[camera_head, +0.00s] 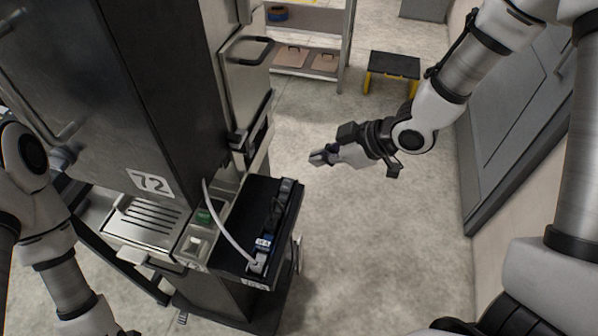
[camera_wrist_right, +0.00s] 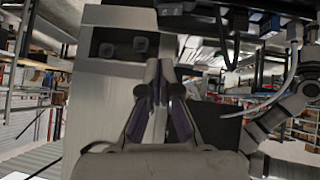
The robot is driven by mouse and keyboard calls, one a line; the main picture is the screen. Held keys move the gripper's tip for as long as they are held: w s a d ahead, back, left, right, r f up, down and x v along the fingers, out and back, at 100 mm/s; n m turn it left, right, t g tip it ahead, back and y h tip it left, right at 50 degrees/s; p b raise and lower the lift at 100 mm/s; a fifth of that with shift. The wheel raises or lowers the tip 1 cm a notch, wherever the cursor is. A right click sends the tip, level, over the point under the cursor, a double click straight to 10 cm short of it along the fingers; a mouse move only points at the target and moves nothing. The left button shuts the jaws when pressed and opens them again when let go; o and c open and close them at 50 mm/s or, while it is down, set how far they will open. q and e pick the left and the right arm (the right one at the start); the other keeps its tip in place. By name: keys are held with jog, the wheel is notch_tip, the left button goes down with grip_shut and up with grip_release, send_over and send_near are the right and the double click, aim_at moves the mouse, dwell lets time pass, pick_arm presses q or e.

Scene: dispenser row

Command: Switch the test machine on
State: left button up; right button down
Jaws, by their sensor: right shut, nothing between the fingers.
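The machine, a tall dark cabinet (camera_head: 135,85) marked 72, stands at the left in the head view. Its low front panel carries a green button or switch (camera_head: 203,216) and a pale part (camera_head: 195,242) below it. On the black side shelf (camera_head: 232,252) lies a dark power strip (camera_head: 286,190). A small blue part (camera_head: 263,242) and a white cable (camera_head: 229,232) with a grey plug (camera_head: 257,262) are at its near end. My right gripper (camera_head: 320,158) is shut and empty, right of the shelf and apart from it. Its closed fingers (camera_wrist_right: 161,72) show in the wrist view. My left gripper is out of view.
A shelf rack (camera_head: 347,45) and a black-and-yellow step stool (camera_head: 394,66) stand at the back. A grey door (camera_head: 520,130) is on the right wall. Open floor (camera_head: 370,240) lies between machine and wall. The wrist view shows a grey metal panel with two dark round parts (camera_wrist_right: 140,44).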

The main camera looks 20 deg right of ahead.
jog(key=p, duration=0.1)
send_over(287, 181)
jog(key=s+d, duration=0.1)
jog(key=d, duration=0.1)
notch_tip(287, 181, down, 6)
jog(key=shift+s+a+r, duration=0.1)
jog(key=shift+s+r, duration=0.05)
jog(key=shift+r, duration=0.1)
jog(key=shift+d+f+p, duration=0.25)
jog(key=shift+f+p, duration=0.25)
jog(key=shift+f, duration=0.75)
jog(key=shift+d+f, duration=0.15)
jog(key=shift+f, duration=0.4)
jog(key=shift+w+f+b, duration=0.3)
jog(key=shift+f+b, duration=0.15)
jog(key=shift+f, duration=0.15)
jog(key=shift+d+r, duration=0.1)
jog(key=shift+s+a+r, duration=0.35)
jog(key=shift+s+a, duration=0.15)
jog(key=shift+s, duration=0.1)
